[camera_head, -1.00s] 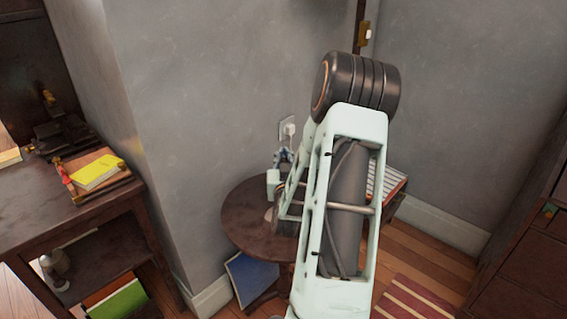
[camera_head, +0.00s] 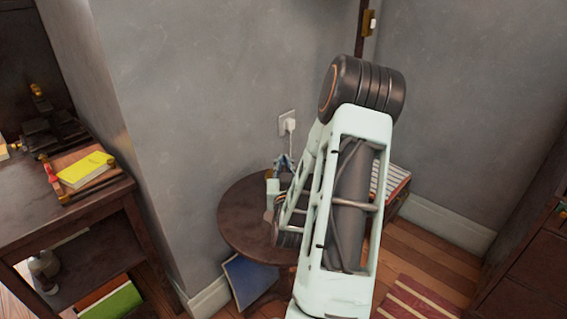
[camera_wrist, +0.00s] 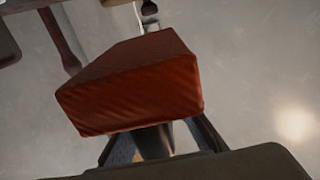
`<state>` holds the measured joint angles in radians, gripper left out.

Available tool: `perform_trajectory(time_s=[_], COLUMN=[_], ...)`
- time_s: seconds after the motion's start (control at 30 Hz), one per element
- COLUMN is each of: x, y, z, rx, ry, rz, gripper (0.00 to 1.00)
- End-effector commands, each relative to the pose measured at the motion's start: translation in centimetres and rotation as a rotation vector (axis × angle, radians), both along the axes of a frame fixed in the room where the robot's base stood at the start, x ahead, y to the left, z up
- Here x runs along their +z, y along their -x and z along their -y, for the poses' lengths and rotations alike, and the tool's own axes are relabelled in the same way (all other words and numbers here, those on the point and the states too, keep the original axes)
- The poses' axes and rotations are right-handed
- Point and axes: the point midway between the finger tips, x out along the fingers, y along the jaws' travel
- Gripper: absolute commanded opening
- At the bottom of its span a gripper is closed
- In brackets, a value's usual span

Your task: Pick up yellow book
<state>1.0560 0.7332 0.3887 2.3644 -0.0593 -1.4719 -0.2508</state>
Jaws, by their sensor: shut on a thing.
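A yellow book (camera_head: 86,169) lies flat on a small wooden tray (camera_head: 113,175) on the dark desk at the left of the head view. My gripper (camera_wrist: 158,142) shows at the bottom of the wrist view, shut on a reddish-brown block (camera_wrist: 135,85) with a creased surface. The block fills the middle of that view and hides part of the fingers. The yellow book does not show in the wrist view. In the head view my arm covers the middle right, well to the right of the yellow book, and I cannot make out the gripper's fingertips clearly.
A round dark table (camera_head: 240,220) stands beside the wall, partly behind my arm. A blue book (camera_head: 248,278) leans below it. A green book (camera_head: 112,301) lies on the desk's lower shelf. A grey wall corner (camera_head: 170,140) juts out between desk and table.

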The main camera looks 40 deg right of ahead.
Motion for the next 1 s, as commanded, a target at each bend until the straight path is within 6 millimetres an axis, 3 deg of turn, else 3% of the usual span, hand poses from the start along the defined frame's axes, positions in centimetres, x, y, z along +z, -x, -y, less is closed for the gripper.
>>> perform_trajectory(time_s=[0.67,0.7,0.83,1.0], x=[-1.2,-1.2,-1.2,-1.2], y=[0.0,0.0,0.0,0.0], z=[0.0,0.0,0.0,0.0], rx=[-0.001,-0.001,0.000,0.000], ry=[0.000,0.000,0.000,0.000], rz=[0.000,0.000,0.000,0.000], gripper=[0.00,0.13,0.28,0.30])
